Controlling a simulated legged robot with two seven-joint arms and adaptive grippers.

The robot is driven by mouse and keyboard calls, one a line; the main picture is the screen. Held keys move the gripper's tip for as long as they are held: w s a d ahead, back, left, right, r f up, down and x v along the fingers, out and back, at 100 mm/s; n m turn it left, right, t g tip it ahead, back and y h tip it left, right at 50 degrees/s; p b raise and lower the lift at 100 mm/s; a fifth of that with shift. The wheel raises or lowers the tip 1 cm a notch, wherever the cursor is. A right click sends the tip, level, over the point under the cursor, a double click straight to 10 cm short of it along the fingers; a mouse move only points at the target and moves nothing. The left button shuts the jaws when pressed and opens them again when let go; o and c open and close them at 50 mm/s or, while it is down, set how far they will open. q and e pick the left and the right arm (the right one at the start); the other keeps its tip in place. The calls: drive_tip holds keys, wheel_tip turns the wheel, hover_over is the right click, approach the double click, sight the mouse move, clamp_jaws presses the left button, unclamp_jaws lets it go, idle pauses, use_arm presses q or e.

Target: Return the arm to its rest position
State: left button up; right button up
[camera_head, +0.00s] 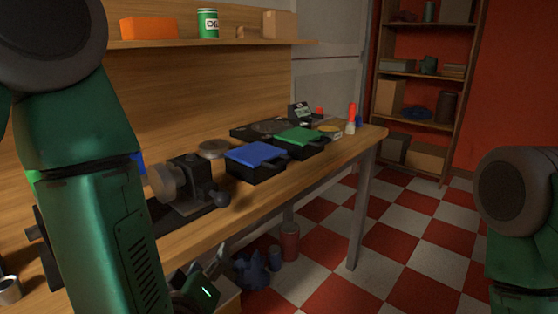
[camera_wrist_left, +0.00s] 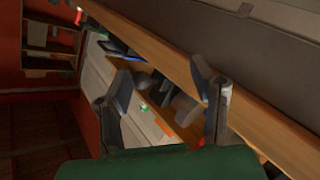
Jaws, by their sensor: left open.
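My left arm (camera_head: 85,190) is green with a dark joint and comes down across the left of the head view, in front of the workbench. My left gripper (camera_head: 207,272) is low in that view, below the bench's front edge, and partly hidden by the arm. In the left wrist view the same gripper (camera_wrist_left: 160,85) has its two fingers spread apart with nothing between them. A part of my right arm (camera_head: 515,195) shows at the right edge of the head view; its gripper is out of the picture.
The wooden workbench (camera_head: 235,228) carries a dark vise-like device (camera_head: 185,185), a blue-topped box (camera_head: 255,155) and a green-topped box (camera_head: 298,137). Blue and red items stand beneath. A shelf rack (camera_head: 428,75) is at the back. The checkered floor (camera_head: 385,240) right of the bench is clear.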

use_arm(q)
drive_tip(key=s+a+f+m+g+p, duration=0.1)
drive_tip(key=s+a+f+m+g, duration=0.15)
drive_tip(key=f, duration=0.25)
drive_tip(key=s+a+f+m+g+p, duration=0.1)
drive_tip(key=s+a+f+g, duration=0.15)
drive_tip(key=f, duration=0.35)
drive_tip(key=s+a+f+m+g+p, duration=0.1)
drive_tip(key=s+a+f+g, duration=0.1)
drive_tip(key=s, duration=0.4)
drive_tip(key=s+a+f+m+g+p, duration=0.1)
drive_tip(key=s+a+f+m+g, duration=0.1)
drive_tip(key=s, duration=0.5)
drive_tip(key=s+a+f+m+g+p, duration=0.1)
drive_tip(key=s+a+f+g, duration=0.3)
drive_tip(key=s+f+g, duration=0.2)
drive_tip(key=shift+s+f+m+p, duration=0.3)
drive_tip(key=shift+s+f+m, duration=0.1)
drive_tip(key=shift+s, duration=0.3)
drive_tip(key=shift+w, duration=0.1)
